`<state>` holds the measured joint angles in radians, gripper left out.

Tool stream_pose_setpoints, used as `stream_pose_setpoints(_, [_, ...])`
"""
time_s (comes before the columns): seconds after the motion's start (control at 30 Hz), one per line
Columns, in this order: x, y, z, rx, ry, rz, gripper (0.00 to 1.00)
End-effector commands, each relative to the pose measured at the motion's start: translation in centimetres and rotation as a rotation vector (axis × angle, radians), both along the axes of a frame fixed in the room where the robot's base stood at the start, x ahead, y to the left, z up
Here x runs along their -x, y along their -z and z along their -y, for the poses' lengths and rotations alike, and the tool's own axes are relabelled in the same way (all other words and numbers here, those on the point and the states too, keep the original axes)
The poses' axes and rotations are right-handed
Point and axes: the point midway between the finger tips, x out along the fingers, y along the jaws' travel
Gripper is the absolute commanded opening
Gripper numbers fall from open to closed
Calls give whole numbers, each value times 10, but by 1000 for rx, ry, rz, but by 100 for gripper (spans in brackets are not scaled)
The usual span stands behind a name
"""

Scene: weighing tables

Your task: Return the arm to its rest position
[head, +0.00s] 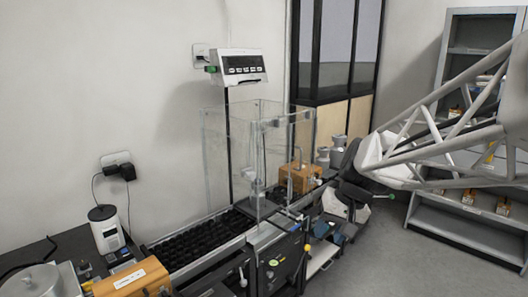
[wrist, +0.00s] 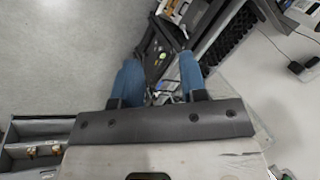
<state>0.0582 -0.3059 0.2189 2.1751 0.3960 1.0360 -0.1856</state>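My arm reaches in from the right in the head view as a pale lattice frame. Below and beyond the fingers are the dark front of the balance stand (wrist: 155,52) and the grey floor. The glass weighing enclosure (head: 258,160) stands to the left of my arm's end in the head view.
A display unit (head: 240,66) is above the enclosure. A black ribbed rack (head: 195,245) runs to the left. A wooden box (head: 299,180) sits just right of the glass, and another (head: 130,282) is at front left. A grey shelf (head: 470,218) stands behind my arm. Floor is open at lower right.

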Motion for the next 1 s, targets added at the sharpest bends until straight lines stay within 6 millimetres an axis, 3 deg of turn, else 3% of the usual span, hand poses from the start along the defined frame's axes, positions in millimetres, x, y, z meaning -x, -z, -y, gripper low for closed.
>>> stream_pose_setpoints(0.1, [33, -4, 3, 52, -6, 21, 39])
stream_pose_setpoints(0.6, [156, 4, 23, 268, -14, 120, 39])
stream_pose_setpoints(0.8, [188, 11, 31, 326, -14, 154, 39])
stream_pose_setpoints(1.0, [200, 15, 34, 351, -14, 167, 39])
